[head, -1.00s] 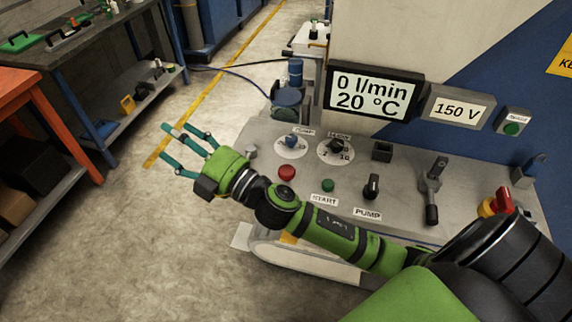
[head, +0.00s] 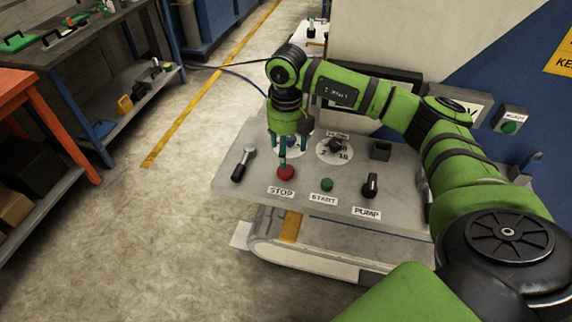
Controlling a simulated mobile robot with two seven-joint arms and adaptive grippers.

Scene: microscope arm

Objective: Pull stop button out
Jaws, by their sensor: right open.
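The red stop button (head: 286,173) sits on the grey control panel (head: 232,196), above the white STOP label (head: 281,191). My right gripper (head: 283,158) is above it, pointing down, with its thin teal fingers spread. The fingertips are close to the button's upper side; I cannot tell whether they touch it. My left gripper is not in view.
A green start button (head: 327,185) and a black pump knob (head: 371,186) are to the right. A black-handled lever (head: 243,165) is at the left. My arm covers most of the displays behind the panel.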

